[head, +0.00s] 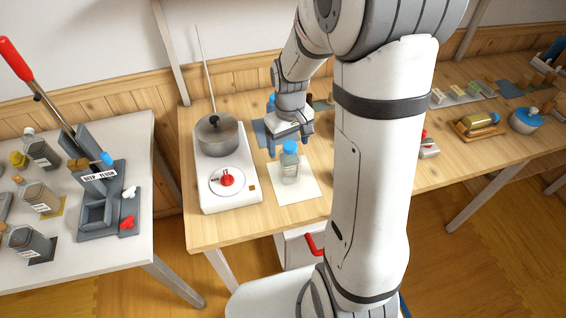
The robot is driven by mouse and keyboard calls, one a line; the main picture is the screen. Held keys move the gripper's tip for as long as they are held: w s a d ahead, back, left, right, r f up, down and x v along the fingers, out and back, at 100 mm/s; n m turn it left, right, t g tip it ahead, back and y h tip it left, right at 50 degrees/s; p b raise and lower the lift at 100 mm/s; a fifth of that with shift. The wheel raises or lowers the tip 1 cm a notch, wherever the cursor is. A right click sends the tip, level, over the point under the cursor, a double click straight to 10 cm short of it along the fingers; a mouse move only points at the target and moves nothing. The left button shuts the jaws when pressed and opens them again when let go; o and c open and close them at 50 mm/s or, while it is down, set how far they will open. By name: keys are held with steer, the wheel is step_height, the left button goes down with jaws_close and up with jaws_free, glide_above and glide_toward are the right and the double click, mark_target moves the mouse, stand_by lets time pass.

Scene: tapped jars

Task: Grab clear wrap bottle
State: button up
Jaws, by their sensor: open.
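A clear, greyish bottle (290,168) with a blue cap stands upright on a pale square mat (308,190) on the wooden table. I see no readable label on it; it looks like the clear wrap bottle. My gripper (289,142) is open, with blue-grey fingers, just behind and above the bottle near its cap. The cap overlaps the fingers in the picture, and I cannot tell whether they touch it. The bottle is not visibly held.
A white cooker (243,190) with a lidded pot (217,135) stands left of the bottle. A blue-lidded pot (527,120) stands far right.

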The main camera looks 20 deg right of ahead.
mark_target(289, 163)
step_height(289, 163, down, 4)
steer(key=shift+d+f, duration=0.15)
steer(key=c, duration=1.6)
